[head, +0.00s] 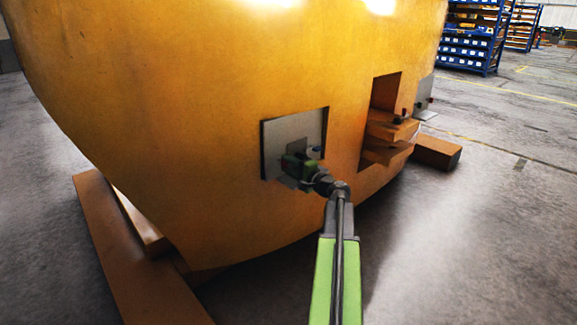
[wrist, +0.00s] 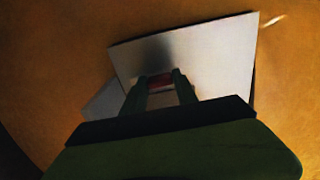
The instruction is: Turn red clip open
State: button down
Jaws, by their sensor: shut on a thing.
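A red clip (wrist: 160,80) shows between the fingertips of my gripper (wrist: 162,84) in the wrist view. It lies in front of a grey metal plate (wrist: 215,55) set on the yellow casting. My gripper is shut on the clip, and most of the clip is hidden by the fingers. In the head view my gripper (head: 300,165) reaches the grey plate (head: 312,128) on the casting's face, and the clip is hidden there behind the gripper. I cannot tell how far the clip is turned.
The large yellow casting (head: 190,90) fills the view. To the right are a recess with ledges (head: 390,130), another grey plate (head: 424,95) with a small red part, and an orange block (head: 437,152). An orange beam (head: 125,245) lies at lower left.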

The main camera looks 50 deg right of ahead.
dwell(0.4)
jog(key=c, duration=1)
grip_release()
jog(key=shift+o, duration=0.2)
jog(key=s+a, duration=0.1)
jog(key=s, duration=1.6)
jog(key=shift+s, duration=0.25)
jog(key=shift+a, duration=0.1)
